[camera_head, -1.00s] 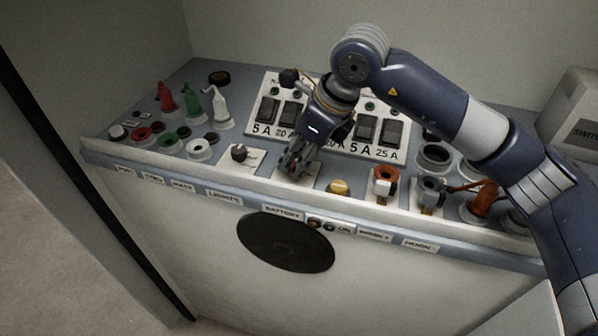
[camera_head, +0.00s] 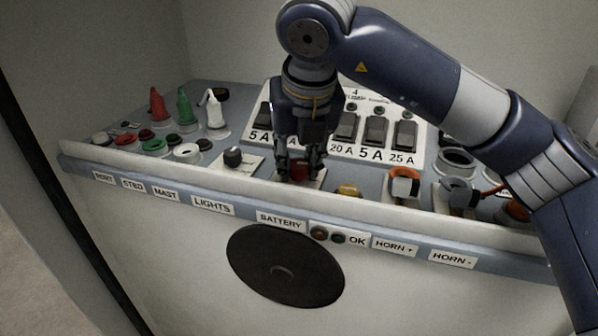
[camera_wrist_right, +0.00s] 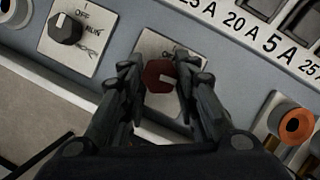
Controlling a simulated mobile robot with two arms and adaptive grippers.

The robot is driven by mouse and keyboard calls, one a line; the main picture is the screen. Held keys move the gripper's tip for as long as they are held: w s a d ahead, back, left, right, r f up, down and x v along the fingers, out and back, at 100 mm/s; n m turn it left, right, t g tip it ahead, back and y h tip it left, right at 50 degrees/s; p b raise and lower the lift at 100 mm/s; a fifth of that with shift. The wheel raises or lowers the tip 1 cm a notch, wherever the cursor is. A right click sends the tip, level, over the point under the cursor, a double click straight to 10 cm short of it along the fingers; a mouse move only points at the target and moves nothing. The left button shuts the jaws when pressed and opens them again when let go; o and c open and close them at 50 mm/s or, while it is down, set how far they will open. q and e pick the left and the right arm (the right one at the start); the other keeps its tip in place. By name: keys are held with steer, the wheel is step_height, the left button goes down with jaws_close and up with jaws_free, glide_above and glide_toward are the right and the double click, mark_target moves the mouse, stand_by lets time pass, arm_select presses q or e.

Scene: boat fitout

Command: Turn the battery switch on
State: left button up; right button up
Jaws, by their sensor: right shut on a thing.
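The battery switch is a dark red knob (camera_head: 299,171) on a light plate above the BATTERY label (camera_head: 281,221). My right gripper (camera_head: 299,165) comes down on it from above. In the right wrist view the red knob (camera_wrist_right: 159,76) sits between the two fingers of my right gripper (camera_wrist_right: 160,84), which is shut on it. A pale mark shows on the knob's right side. The plate's lettering is partly hidden by the fingers, so the switch position cannot be read for certain. My left gripper is not in view.
A black knob (camera_head: 232,156) on its own plate sits to the left, above the LIGHTS label (camera_head: 213,206). Breaker switches (camera_head: 376,132) stand behind. Red and green lamps (camera_head: 329,236) are on the front edge.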

steer(key=shift+m+h+b, duration=0.3)
steer(key=shift+m+b, duration=0.25)
steer(key=shift+m, duration=0.15)
steer(key=shift+w+r, duration=0.1)
steer(key=shift+r, duration=0.05)
steer(key=o, duration=1.1)
steer(key=shift+c, duration=0.2)
steer(key=v, duration=1.2)
steer(key=shift+a, duration=0.1)
